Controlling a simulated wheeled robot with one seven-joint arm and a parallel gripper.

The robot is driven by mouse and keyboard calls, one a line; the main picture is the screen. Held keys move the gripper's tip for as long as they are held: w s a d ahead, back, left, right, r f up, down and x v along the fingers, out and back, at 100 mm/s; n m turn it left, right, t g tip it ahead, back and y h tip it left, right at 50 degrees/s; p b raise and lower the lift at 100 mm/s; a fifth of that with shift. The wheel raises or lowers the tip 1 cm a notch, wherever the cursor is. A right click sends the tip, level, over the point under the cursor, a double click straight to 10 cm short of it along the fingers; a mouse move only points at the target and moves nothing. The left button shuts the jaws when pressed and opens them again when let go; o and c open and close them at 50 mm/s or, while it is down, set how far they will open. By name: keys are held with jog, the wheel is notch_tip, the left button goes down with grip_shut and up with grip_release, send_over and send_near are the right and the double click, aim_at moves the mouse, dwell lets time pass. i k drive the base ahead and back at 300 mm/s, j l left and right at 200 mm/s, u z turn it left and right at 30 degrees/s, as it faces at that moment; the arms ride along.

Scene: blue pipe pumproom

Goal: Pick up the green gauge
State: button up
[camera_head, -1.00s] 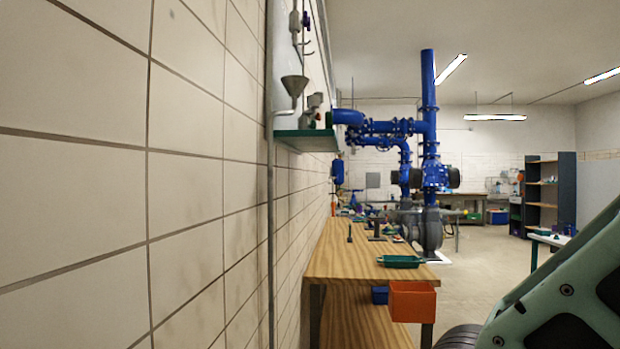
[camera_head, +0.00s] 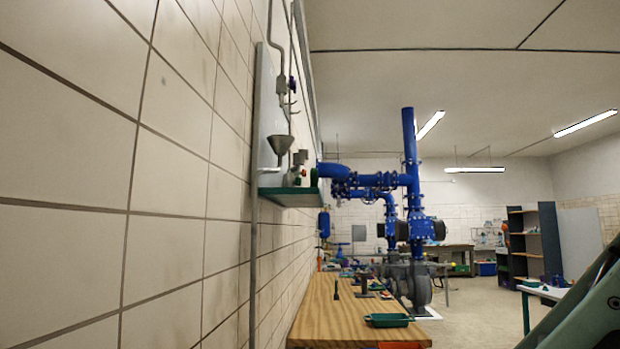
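I cannot clearly make out a green gauge. A small green shape (camera_head: 292,180) sits on the wall shelf (camera_head: 290,197), beside small greyish fittings (camera_head: 301,160), but it is too small to identify. The wooden workbench (camera_head: 345,325) along the left wall holds several small items, and none of them is clearly a gauge. My gripper is not in view. Only a pale green part of my arm (camera_head: 590,315) shows at the lower right.
A green tray (camera_head: 388,321) lies on the bench's near right end. An orange bin (camera_head: 405,345) shows at the bottom edge. Blue pipes (camera_head: 411,160) and a pump stand beyond the bench. Open floor (camera_head: 470,310) lies right of the bench, with a white table (camera_head: 545,291) farther right.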

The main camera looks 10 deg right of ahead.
aim_at(314, 170)
jog(key=l, duration=0.4)
jog(key=k+l+u, duration=0.1)
jog(key=l, duration=0.35)
jog(key=k+l, duration=0.1)
jog(key=l, duration=0.3)
jog(key=k+l+u, duration=0.1)
jog(key=l, duration=0.3)
jog(key=k+l, duration=0.1)
jog(key=l, duration=0.3)
jog(key=k+l+u, duration=0.1)
jog(key=l, duration=0.35)
jog(key=i+l+u, duration=0.25)
jog(key=l, duration=0.75)
jog(key=l+u, duration=0.25)
jog(key=l, duration=0.75)
jog(key=i+l+u, duration=0.1)
jog(key=i+l, duration=0.15)
jog(key=i+l+u, duration=0.15)
jog(key=l, duration=0.3)
jog(key=i+l+u, duration=0.1)
jog(key=i+l, duration=0.25)
jog(key=i+l+u, duration=0.15)
jog(key=l, duration=0.25)
jog(key=i+l+u, duration=0.1)
jog(key=i+l, duration=0.15)
jog(key=l, duration=0.15)
